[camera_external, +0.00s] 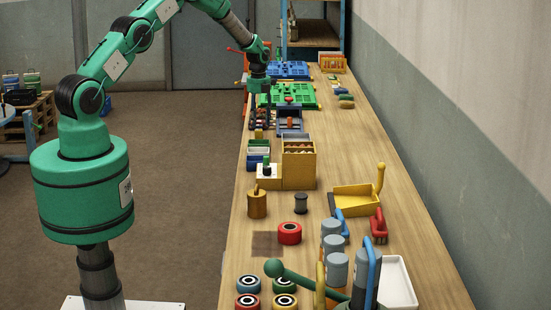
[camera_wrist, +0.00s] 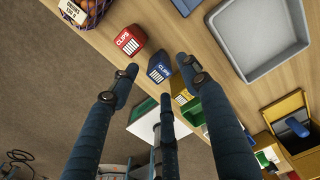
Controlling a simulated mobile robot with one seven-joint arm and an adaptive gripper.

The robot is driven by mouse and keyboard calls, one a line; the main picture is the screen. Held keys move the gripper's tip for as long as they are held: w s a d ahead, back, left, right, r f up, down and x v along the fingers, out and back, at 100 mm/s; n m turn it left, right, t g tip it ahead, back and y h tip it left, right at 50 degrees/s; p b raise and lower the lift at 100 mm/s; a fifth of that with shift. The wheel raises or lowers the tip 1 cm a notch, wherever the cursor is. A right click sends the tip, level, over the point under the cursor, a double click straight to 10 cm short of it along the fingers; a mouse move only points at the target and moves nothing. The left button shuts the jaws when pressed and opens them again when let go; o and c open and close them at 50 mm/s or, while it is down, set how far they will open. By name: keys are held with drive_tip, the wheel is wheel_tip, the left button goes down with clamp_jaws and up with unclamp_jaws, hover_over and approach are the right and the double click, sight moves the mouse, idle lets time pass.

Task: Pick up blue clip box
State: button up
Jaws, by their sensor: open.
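The blue clip box (camera_wrist: 160,67), with a white label reading CLIPS, stands on the wooden table in the wrist view. A red clip box (camera_wrist: 130,41) stands close beside it, up and left. My gripper (camera_wrist: 158,72) is open and empty, its dark blue fingers spread on either side of the blue box in the picture; I cannot tell if they touch it. In the external view my gripper (camera_external: 261,108) hangs over the table's left edge, at the far half, and I cannot make out the blue clip box there.
In the wrist view a grey tray (camera_wrist: 262,52) lies at upper right. A basket of orange items (camera_wrist: 88,12) is at upper left. In the external view a wooden organizer (camera_external: 299,166) and a green board (camera_external: 290,100) stand near my gripper.

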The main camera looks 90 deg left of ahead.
drive_tip(key=shift+f, duration=0.3)
drive_tip(key=shift+f, duration=0.1)
drive_tip(key=shift+f, duration=2.5)
drive_tip(key=shift+c, duration=0.5)
clamp_jaws()
